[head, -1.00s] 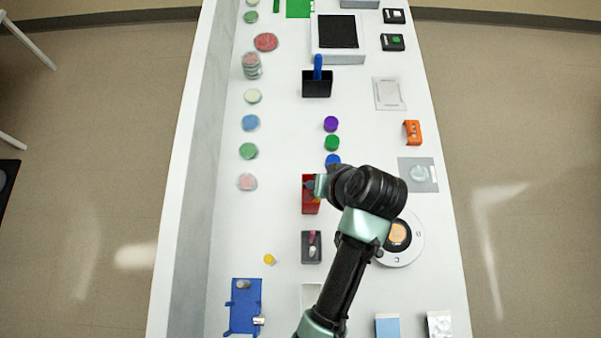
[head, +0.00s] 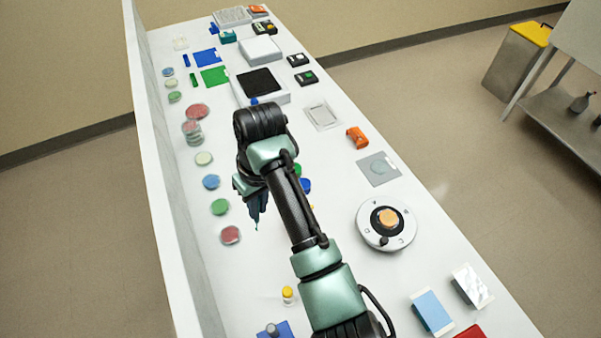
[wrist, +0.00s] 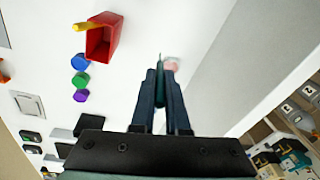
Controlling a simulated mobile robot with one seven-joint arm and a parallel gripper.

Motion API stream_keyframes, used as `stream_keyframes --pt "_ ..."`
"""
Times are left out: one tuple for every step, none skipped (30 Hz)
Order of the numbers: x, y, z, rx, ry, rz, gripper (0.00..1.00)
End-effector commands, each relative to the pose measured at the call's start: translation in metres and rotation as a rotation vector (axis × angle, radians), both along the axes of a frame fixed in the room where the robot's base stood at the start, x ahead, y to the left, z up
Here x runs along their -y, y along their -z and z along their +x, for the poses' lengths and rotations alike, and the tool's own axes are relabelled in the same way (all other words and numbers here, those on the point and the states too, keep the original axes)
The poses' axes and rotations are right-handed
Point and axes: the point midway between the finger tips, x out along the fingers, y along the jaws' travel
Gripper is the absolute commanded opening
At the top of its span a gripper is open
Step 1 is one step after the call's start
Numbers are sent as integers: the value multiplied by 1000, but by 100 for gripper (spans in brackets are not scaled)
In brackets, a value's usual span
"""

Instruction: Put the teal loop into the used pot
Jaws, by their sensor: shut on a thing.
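My gripper (head: 256,208) is shut on the teal loop (wrist: 160,64). The loop's thin tip sticks out beyond the fingers and also shows below them in the head view (head: 256,226). In the wrist view my gripper (wrist: 160,76) and the loop are in front of a pink dish, to the right of a red open pot (wrist: 100,46).
Several round dishes, such as the pink one (head: 230,235), line the bench's left side. Purple (wrist: 80,96), green and blue caps stand near the red pot. A round white device (head: 386,223) sits to the right. A long wall (head: 165,150) edges the bench's left.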

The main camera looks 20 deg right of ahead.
Motion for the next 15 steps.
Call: stream_keyframes --pt "24 -12 6 -13 1 -32 0" --pt "36 -17 7 -22 1 -47 0" --pt "51 -23 8 -33 2 -65 0" --pt "60 -27 8 -39 2 -75 0" --pt "68 -30 8 -46 4 -84 0" --pt "78 -33 8 -52 7 -93 0" --pt "83 -35 7 -57 10 -98 0" --pt "87 -37 7 -60 11 -103 0" --pt "92 -38 6 -63 13 -106 0" --pt "94 -39 6 -65 14 -108 0" --pt "96 -40 6 -65 15 -109 0" --pt "98 -40 6 -67 15 -112 0" --pt "98 -40 6 -68 14 -112 0" --pt "99 -39 6 -67 15 -113 0" --pt "99 -38 6 -67 15 -113 0"
